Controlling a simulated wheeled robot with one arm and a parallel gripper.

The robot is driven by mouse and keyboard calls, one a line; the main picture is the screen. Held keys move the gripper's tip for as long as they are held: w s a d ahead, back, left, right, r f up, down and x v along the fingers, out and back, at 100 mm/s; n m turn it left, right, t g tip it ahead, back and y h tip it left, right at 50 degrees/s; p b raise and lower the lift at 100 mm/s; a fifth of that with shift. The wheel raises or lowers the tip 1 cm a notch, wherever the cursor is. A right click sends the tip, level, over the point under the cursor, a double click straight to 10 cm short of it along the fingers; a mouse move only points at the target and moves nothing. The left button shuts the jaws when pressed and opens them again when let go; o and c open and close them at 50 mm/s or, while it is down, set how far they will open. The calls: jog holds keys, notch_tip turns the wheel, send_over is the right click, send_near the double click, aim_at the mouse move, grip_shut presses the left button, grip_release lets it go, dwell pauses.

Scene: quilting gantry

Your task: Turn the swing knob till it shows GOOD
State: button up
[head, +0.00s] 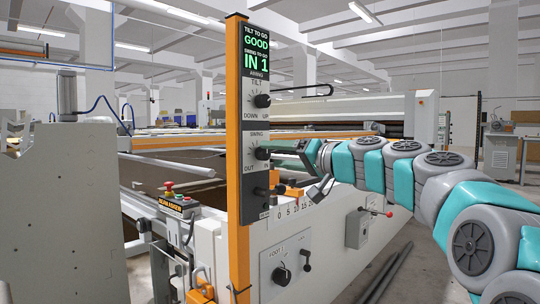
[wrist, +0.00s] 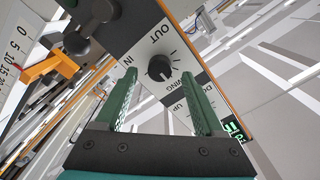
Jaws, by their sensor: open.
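The swing knob (head: 262,153) is a black knob on the grey control panel (head: 256,120) of the orange post, marked OUT and IN. In the wrist view the swing knob (wrist: 159,68) sits ahead of my gripper, between the lines of its two fingers. My gripper (head: 302,150) is open, just right of the swing knob in the head view; its green fingers (wrist: 160,85) are apart with nothing between them. The display (head: 257,51) at the panel top reads GOOD under TILT TO GO and IN 1 under SWING TO GO.
The tilt knob (head: 262,100) is above the swing knob. A smaller black knob (head: 261,191) and an orange pointer (head: 292,191) over a number scale lie below. A lower panel with a foot knob (head: 281,275) is on the white machine body. A red-buttoned box (head: 177,203) stands left of the post.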

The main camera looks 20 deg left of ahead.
aim_at(263, 154)
jog(key=shift+x, duration=1.4)
jog(key=shift+c, duration=0.2)
jog(key=shift+f, duration=0.1)
grip_shut()
